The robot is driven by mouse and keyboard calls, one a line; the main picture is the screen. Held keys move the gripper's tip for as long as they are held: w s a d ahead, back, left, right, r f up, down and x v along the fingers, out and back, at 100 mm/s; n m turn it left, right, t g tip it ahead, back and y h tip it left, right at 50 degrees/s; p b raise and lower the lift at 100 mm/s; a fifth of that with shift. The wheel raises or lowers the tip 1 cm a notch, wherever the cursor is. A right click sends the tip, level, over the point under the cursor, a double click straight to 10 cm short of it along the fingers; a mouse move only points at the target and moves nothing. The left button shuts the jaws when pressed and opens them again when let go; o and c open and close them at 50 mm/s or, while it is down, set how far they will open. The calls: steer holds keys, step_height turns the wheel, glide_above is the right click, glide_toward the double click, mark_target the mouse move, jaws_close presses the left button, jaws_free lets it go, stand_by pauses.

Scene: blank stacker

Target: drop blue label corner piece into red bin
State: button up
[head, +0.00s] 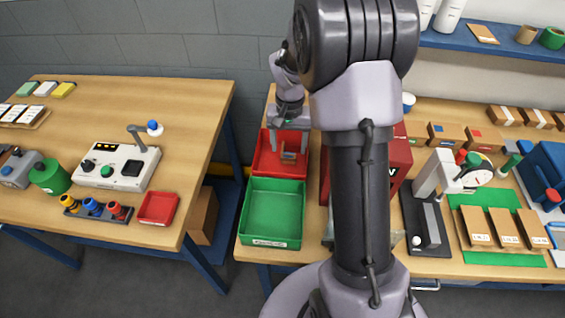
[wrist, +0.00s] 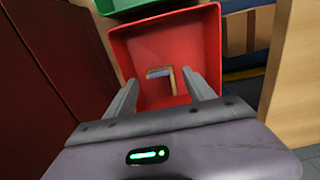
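The brown corner piece (wrist: 160,73) is L-shaped with a blue label. It shows between my fingertips in the wrist view, with clear gaps to both fingers, and appears to lie on the floor of the red bin (wrist: 205,45). In the head view the piece (head: 288,157) shows inside the red bin (head: 262,163), beneath my gripper (head: 289,143). My gripper (wrist: 160,80) is open, its fingers pointing down into the bin and holding nothing.
A green bin (head: 272,213) stands directly in front of the red bin. A dark red box (head: 398,160) is close on the right, partly hidden by my arm. A gap separates this bench from the left table (head: 190,100).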

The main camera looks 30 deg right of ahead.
step_height(320, 180, up, 18)
steer(key=p, duration=0.6)
steer(key=shift+f, duration=0.25)
